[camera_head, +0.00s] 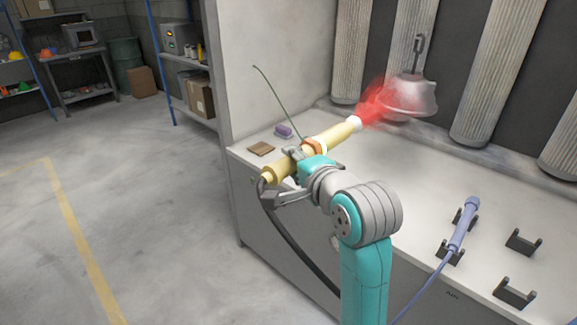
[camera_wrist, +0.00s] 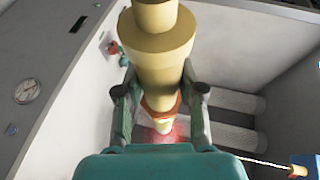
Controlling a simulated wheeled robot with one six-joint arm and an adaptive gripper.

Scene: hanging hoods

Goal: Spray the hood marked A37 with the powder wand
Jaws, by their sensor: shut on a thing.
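My gripper (camera_head: 284,173) is shut on a yellow wand (camera_head: 337,134), held tilted above the bench with its white tip toward the upper right. The wand also fills the middle of the wrist view (camera_wrist: 160,62) between my fingers (camera_wrist: 161,98). A red powder cloud (camera_head: 374,104) spreads from the tip onto the left side of a grey metal hood (camera_head: 412,99). The hood hangs on a dark hook (camera_head: 419,50) at the back of the booth. No A37 mark is readable on it. The wrist view shows some red beyond the wand, but the hood is hidden there.
A blue wand (camera_head: 463,231) rests in black holders on the bench (camera_head: 405,170), right of my arm. Empty black holders (camera_head: 522,242) stand beside it. A brown pad (camera_head: 261,149) and a purple block (camera_head: 284,131) lie left of the wand. Ribbed filter columns (camera_head: 485,75) line the back.

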